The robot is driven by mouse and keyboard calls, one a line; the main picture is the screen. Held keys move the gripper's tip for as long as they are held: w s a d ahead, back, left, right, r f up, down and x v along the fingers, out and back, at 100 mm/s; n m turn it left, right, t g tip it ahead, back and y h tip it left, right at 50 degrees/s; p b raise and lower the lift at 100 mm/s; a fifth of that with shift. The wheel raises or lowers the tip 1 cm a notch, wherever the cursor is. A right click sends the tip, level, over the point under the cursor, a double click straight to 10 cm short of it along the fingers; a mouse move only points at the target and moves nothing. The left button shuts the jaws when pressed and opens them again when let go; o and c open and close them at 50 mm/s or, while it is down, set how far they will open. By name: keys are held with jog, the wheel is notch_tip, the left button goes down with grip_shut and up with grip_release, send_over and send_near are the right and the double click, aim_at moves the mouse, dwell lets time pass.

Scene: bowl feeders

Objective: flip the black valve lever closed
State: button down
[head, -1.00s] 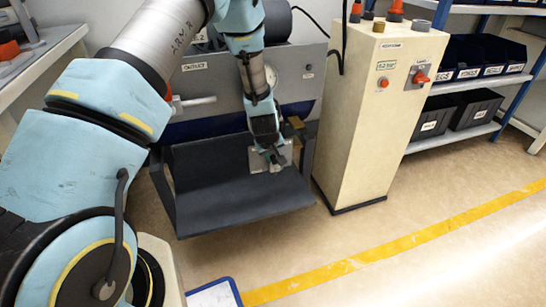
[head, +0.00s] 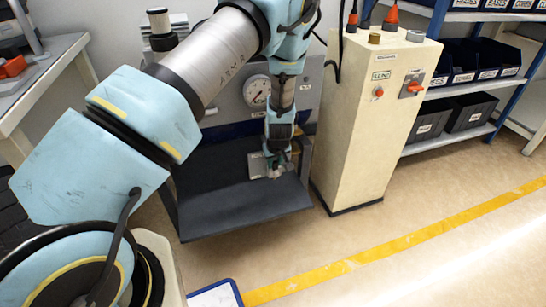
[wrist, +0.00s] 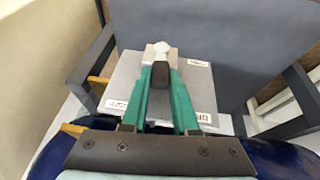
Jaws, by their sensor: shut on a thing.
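In the wrist view the black lever (wrist: 161,72) stands between the green fingers of my gripper (wrist: 161,88). The fingers are shut on it from both sides. Its dark rounded end shows; its lower part is hidden between the fingers. A pale metal fitting (wrist: 160,51) sits just beyond it. Behind the fingers is a grey metal plate (wrist: 198,79) with small white labels, too small to read surely. In the head view my gripper (head: 277,163) points down in front of the grey plate (head: 257,166), and the lever cannot be made out there.
A dark grey tray (head: 225,212) lies below the plate, on the machine's front. A round gauge (head: 257,90) is on the grey panel behind my arm. A beige cabinet (head: 350,145) stands close on the right. Open floor (head: 400,255) lies in front.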

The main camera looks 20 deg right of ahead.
jog(key=shift+s+f+y+p, duration=0.15)
jog(key=shift+y+p, duration=0.35)
jog(key=shift+p, duration=0.35)
jog(key=shift+d, duration=0.1)
jog(key=c, duration=0.7)
grip_release()
jog(key=shift+d, duration=0.15)
jog(key=p+v, duration=0.1)
jog(key=v, duration=1)
